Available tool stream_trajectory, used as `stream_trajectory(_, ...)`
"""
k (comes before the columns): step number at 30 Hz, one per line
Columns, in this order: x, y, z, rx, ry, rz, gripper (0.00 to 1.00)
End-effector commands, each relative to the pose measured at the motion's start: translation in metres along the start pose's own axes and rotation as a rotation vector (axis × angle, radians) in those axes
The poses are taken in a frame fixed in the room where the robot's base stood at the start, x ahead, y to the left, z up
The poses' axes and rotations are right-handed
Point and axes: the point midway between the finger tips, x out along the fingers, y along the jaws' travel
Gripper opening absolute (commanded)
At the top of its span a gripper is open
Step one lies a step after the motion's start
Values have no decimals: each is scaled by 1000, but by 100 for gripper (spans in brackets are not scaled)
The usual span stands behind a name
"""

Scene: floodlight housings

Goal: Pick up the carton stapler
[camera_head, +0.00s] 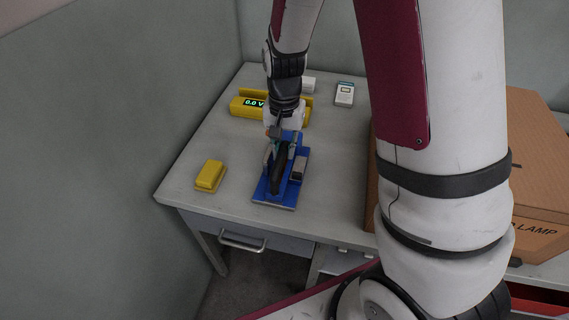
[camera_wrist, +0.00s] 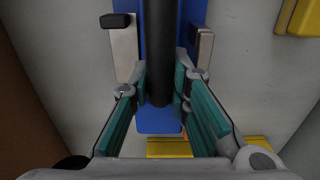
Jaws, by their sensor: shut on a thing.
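The carton stapler (camera_head: 268,193) is a blue tool with a black handle, standing on the grey desk left of the cardboard box. In the wrist view its black bar (camera_wrist: 160,60) runs down between my fingers, with the blue body (camera_wrist: 158,122) beneath. My gripper (camera_head: 281,150) is over the stapler from above. In the wrist view my gripper (camera_wrist: 162,88) has its teal-padded fingers on both sides of the black bar, shut on it. The fingers partly hide the stapler's upper part. I cannot tell whether its base is off the desk.
A small white device (camera_head: 345,94) is at the back. The cardboard box (camera_head: 540,160) stands at right. Bare desk (camera_head: 325,185) lies between stapler and box.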

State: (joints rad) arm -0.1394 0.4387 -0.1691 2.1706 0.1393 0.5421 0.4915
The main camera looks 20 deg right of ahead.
Motion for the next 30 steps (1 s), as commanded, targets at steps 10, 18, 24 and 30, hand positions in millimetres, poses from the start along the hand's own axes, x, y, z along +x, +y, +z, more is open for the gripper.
stream_trajectory(10, -9, -1, -1, 0, 5, -3, 0)
stream_trajectory(18, -32, -1, -1, 0, 4, -3, 0)
stream_trajectory(24, -38, 7, 11, 0, 2, -2, 0)
stream_trajectory(30, -41, 22, 34, -1, 1, -1, 0)
